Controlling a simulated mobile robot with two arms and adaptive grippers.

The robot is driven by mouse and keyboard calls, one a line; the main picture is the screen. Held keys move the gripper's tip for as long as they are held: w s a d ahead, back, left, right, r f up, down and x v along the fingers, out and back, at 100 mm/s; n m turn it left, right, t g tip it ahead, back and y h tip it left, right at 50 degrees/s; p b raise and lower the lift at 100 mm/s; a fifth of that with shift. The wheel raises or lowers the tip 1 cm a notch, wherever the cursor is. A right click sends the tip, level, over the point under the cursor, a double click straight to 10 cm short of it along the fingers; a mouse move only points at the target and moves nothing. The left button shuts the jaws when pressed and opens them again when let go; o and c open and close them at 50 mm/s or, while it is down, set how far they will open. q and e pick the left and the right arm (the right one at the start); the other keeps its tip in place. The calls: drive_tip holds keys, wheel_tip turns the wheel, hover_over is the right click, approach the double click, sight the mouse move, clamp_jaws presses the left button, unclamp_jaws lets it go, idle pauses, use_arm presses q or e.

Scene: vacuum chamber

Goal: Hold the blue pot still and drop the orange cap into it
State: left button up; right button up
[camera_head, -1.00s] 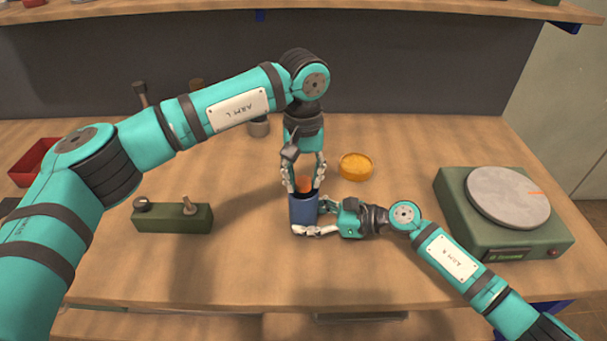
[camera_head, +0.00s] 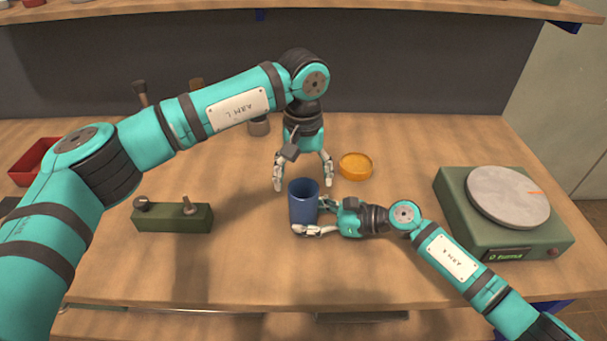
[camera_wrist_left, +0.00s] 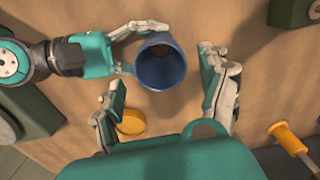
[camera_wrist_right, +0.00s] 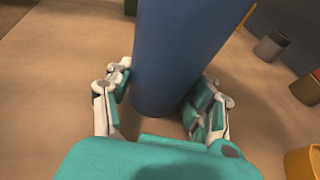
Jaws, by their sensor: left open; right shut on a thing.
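The blue pot (camera_head: 303,206) stands upright on the bench, its mouth facing up. My right gripper (camera_head: 308,217) is shut around the pot's sides; the right wrist view shows its fingers on both sides of the pot (camera_wrist_right: 178,55). My left gripper (camera_head: 303,185) is open and empty, its fingers spread just behind and above the pot's rim. The left wrist view looks into the pot (camera_wrist_left: 161,66), where the inside is dark.
The front middle of the bench is clear.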

idle(0.4)
use_arm(q)
wheel_tip(320, 180, up, 5)
drive_tip(key=shift+r, duration=0.1)
idle(0.6)
use_arm(e)
drive_tip(key=o, duration=1)
drive_tip(key=v, duration=1.2)
drive_tip(key=shift+s, duration=0.15)
